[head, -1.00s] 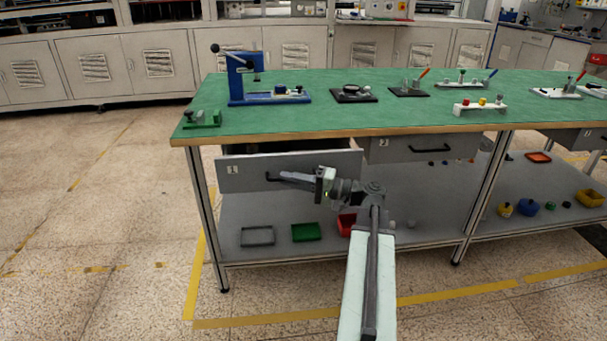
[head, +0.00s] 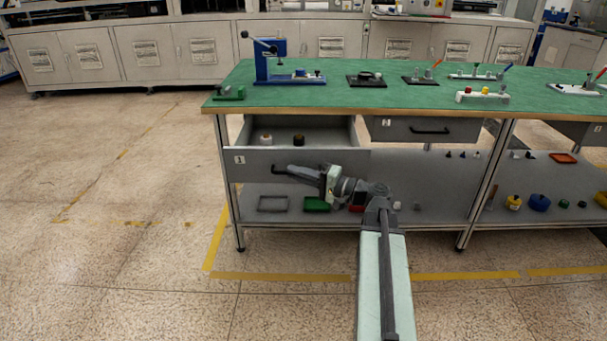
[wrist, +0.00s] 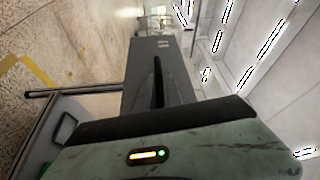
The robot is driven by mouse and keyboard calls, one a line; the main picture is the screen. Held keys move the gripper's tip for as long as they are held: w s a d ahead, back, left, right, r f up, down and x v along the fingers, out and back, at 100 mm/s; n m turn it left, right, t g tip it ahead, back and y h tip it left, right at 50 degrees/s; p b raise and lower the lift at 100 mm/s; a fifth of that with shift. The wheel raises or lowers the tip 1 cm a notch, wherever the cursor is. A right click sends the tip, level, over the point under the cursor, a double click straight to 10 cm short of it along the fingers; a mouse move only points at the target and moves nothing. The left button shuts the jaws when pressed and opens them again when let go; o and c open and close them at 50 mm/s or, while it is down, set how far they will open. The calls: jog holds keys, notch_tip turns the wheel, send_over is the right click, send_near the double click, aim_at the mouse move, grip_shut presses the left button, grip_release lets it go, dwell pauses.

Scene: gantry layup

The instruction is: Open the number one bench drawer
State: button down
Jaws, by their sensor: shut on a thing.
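The number one bench drawer (head: 250,165) is at the left of the bench, pulled well out, with its grey inside showing. Two small round things, one pale (head: 266,138) and one dark (head: 298,139), are inside it. Its dark handle (head: 277,169) is on the front panel. My gripper (head: 289,170) is shut on the handle, reaching from the right. In the wrist view the drawer front (wrist: 150,60) fills the middle, with the dark fingers (wrist: 157,85) against it; the handle itself is mostly hidden there.
The green bench top (head: 400,95) carries a blue press (head: 275,70) and several small fixtures. Drawer number two (head: 400,130) is shut, to the right. The lower shelf (head: 420,210) holds trays and bottles. The floor (head: 110,220) at the left is clear.

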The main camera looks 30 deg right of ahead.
jog(key=shift+a, duration=0.35)
jog(key=c, duration=1.5)
grip_release()
jog(key=shift+r, duration=0.1)
jog(key=v, duration=0.8)
jog(key=shift+b, duration=0.3)
jog(key=shift+w, duration=0.1)
